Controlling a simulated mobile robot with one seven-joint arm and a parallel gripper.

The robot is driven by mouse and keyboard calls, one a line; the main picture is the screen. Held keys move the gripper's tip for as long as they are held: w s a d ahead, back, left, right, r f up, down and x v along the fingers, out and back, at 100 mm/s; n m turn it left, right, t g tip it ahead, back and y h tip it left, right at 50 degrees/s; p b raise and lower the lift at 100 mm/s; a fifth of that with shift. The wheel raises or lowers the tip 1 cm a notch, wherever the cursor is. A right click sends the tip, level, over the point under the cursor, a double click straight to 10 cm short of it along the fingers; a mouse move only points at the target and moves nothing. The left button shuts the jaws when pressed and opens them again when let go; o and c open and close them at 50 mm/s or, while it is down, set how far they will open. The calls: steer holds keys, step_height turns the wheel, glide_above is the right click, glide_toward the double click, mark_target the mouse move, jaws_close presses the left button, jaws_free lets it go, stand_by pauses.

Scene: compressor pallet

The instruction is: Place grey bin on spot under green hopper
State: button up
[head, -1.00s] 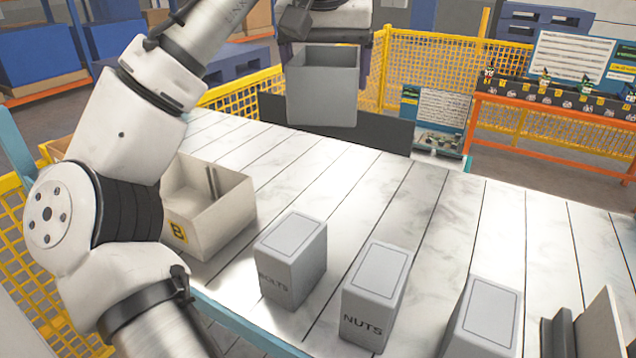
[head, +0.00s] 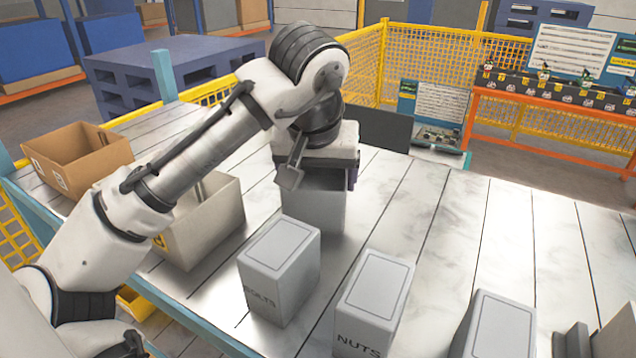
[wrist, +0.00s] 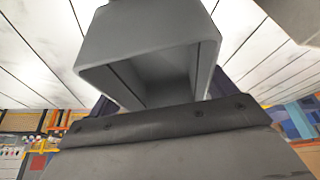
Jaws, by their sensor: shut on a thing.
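My gripper (head: 318,172) is shut on the grey bin (head: 322,208), an open-topped box, and points down over the slatted white table (head: 420,185). In the head view the bin is behind the BOLTS box, low over the table. Whether its base touches the table I cannot tell. The wrist view shows the bin (wrist: 150,40) and its dark opening close up, with the gripper body (wrist: 165,125) below it in the picture. No green hopper and no marked spot can be made out in either view.
Grey boxes marked BOLTS (head: 282,265) and NUTS (head: 375,300), and another grey box (head: 500,325), line the front edge. A beige bin (head: 205,225) and a cardboard box (head: 80,155) stand at left. The table right of the grey bin is clear.

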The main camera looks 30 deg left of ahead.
steer(key=shift+x, duration=0.8)
steer(key=shift+f, duration=0.15)
steer(key=shift+s+d, duration=0.15)
steer(key=o, duration=0.9)
